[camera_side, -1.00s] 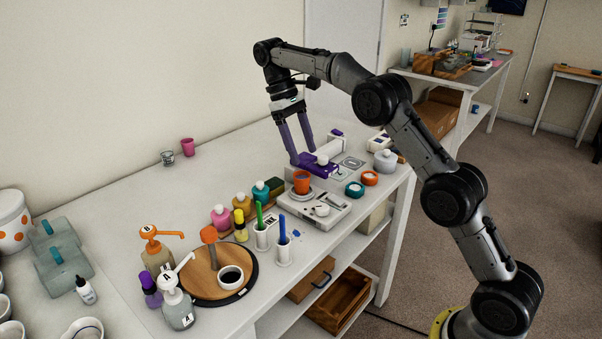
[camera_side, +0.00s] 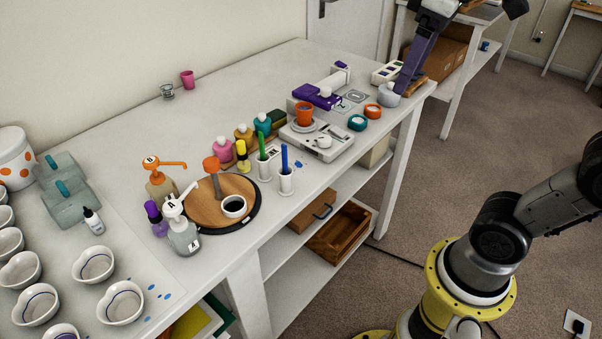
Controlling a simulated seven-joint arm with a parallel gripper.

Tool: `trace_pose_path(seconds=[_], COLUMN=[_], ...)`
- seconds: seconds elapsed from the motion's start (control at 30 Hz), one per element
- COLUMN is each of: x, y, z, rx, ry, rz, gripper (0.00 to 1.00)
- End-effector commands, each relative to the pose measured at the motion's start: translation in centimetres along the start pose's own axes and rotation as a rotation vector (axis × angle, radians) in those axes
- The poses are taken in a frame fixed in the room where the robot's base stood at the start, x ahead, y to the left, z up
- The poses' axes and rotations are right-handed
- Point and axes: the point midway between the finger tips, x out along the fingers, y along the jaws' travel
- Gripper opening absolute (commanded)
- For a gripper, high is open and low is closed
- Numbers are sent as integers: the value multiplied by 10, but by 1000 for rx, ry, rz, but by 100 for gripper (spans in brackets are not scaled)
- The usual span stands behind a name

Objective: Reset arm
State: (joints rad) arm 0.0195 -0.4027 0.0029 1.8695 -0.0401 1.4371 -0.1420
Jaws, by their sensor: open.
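My gripper (camera_side: 403,90) is at the upper right, with its purple fingers pointing down near the table's far right corner. The fingers overlap one another from this side, and nothing shows held between them. The fingertips appear close to a grey round jar with a pale knob (camera_side: 389,95); I cannot tell whether they touch it. The upper part of my arm is cut off by the top edge.
Pump bottles (camera_side: 182,232) and a round wooden board (camera_side: 212,210) with a small dark-filled cup stand at the table's front. Orange (camera_side: 373,111) and teal (camera_side: 357,122) rings lie near the right edge. White bowls (camera_side: 93,264) fill the lower left. The table's back middle is mostly clear.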

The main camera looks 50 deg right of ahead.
Motion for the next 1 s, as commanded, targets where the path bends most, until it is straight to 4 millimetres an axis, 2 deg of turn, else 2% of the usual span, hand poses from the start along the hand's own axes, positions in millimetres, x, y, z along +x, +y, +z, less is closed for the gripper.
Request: trace_pose_path(seconds=[0.03,0.2,0.37,0.5,0.63,1.0], x=[8,46,86,110,107,106], y=[-5,-19,-27,-30,-28,-28], z=[19,64,88,89,79,79], rx=[5,40,80,114,131,134], ry=[35,137,195,218,261,261], rz=[-1,-9,-20,-27,-27,-27], gripper=[74,74,74,74,74,74])
